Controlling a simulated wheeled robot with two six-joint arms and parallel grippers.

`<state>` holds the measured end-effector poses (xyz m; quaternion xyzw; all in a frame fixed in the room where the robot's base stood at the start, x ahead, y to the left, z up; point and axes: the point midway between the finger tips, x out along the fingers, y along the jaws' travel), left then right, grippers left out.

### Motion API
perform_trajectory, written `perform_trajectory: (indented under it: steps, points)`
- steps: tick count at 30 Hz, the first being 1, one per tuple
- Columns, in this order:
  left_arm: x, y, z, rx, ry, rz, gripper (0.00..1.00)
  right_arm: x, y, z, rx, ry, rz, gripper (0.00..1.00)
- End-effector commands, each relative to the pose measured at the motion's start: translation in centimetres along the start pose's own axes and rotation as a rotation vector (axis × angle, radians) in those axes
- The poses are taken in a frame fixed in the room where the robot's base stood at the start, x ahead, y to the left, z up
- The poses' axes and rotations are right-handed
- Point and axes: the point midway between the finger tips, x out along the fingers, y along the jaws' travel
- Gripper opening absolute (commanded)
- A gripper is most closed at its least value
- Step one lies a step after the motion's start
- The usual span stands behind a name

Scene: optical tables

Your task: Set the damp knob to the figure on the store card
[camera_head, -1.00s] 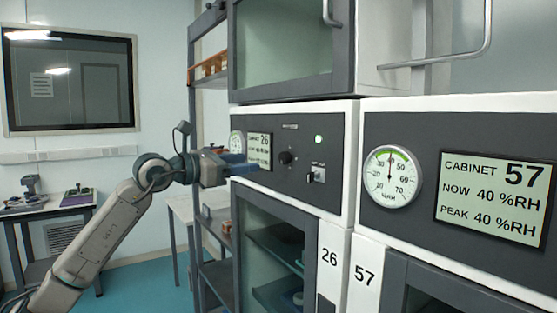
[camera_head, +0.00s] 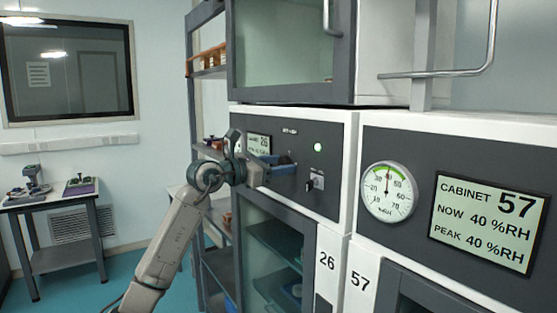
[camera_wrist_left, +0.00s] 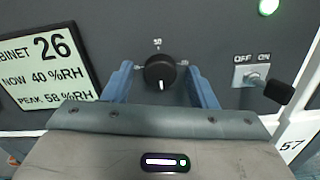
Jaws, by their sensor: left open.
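A round black knob (camera_wrist_left: 160,70) with a white pointer mark aimed downward is on the dark panel of cabinet 26 in the left wrist view. My left gripper (camera_wrist_left: 160,75) is open, with one blue finger on each side of the knob; whether they touch it I cannot tell. In the head view my left gripper (camera_head: 282,166) is at the cabinet 26 panel and largely hides the knob. The cabinet 26 display (camera_wrist_left: 46,68) reads now 40 %RH and peak 58 %RH. No store card is recognisable. My right gripper is not in view.
Right of the knob are an OFF/ON toggle switch (camera_wrist_left: 262,82) and a lit green lamp (camera_wrist_left: 268,6). Cabinet 57 has a dial (camera_head: 388,191) and a display (camera_head: 488,222) reading 40 %RH. A glass door (camera_head: 275,250) lies below the panel. Open floor (camera_head: 130,270) is at left.

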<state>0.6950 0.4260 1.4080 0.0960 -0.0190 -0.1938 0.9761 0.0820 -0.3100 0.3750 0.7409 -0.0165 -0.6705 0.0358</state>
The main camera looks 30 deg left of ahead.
Motion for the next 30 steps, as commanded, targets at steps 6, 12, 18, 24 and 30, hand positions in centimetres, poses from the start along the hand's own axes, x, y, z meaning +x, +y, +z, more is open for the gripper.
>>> perform_trajectory:
  steps: [6,12,18,24,30]
  points:
    - [0.28,-0.02,-0.06,0.0,0.0,0.0,0.52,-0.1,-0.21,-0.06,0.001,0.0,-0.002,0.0]
    - [0.26,-0.02,-0.06,0.0,0.0,0.0,0.36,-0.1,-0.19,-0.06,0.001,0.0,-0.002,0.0]
    - [0.25,-0.02,-0.05,0.0,0.0,0.0,0.07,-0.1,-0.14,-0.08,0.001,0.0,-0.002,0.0]
    - [0.24,-0.02,-0.04,-0.016,0.0,0.0,0.07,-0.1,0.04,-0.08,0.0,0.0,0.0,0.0]
    - [0.24,-0.04,-0.04,-0.094,0.0,0.0,0.07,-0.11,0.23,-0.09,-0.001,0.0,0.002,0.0]
